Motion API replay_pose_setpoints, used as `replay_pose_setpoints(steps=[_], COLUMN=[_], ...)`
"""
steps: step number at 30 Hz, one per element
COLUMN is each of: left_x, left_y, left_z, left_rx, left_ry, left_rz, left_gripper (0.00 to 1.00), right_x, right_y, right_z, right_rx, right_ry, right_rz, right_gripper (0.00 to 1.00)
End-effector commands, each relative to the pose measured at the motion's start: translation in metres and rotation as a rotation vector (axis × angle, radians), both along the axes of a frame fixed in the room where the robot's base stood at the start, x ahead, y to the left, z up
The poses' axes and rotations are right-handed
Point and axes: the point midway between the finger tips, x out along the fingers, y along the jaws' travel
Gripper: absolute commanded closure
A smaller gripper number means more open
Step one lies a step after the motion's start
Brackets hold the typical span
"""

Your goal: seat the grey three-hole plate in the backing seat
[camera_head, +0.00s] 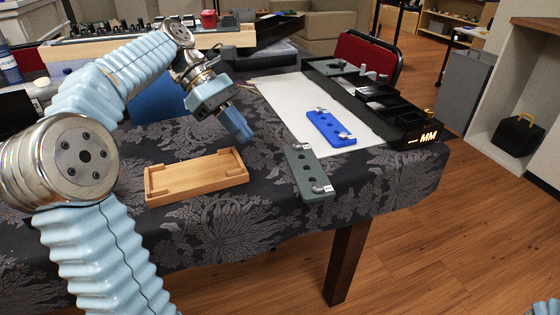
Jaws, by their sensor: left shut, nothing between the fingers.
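The grey three-hole plate (304,171) lies on the dark patterned tablecloth near the table's front edge. It has dark round holes and a metal knob with a small white label at each end. A shallow wooden tray (196,185) with raised corners, which looks like the backing seat, lies to the left of the plate. Its inside looks empty. My left gripper (242,134) is shut and empty. It points down above the cloth, behind the gap between the tray and the plate, apart from both. My right gripper is out of view.
A blue plate (330,127) with similar knobs lies on a white sheet (285,104) behind the grey plate. A long black panel (412,122) marked "MM" runs along the table's right side. Bare cloth lies between the wooden tray and grey plate.

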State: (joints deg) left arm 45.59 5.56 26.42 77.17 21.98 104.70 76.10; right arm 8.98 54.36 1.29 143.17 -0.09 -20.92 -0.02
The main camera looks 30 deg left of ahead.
Motion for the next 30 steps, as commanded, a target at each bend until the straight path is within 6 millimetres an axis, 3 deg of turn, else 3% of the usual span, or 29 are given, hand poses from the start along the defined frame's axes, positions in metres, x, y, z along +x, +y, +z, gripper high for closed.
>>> replay_pose_setpoints(steps=[10,18,30], left_x=[0.0,0.001,0.002], left_y=[-0.053,-0.087,-0.093], left_z=[-0.056,-0.054,-0.053], left_rx=[0.0,0.0,0.0], left_ry=[0.002,-0.001,-0.001], left_rz=[-0.002,-0.002,0.0], left_gripper=[1.0,1.0,1.0], right_x=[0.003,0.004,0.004], right_y=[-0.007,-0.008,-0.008], right_z=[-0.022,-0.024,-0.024], right_rx=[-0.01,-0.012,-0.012], right_ry=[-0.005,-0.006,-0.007], right_rz=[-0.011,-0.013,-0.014], right_gripper=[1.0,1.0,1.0])
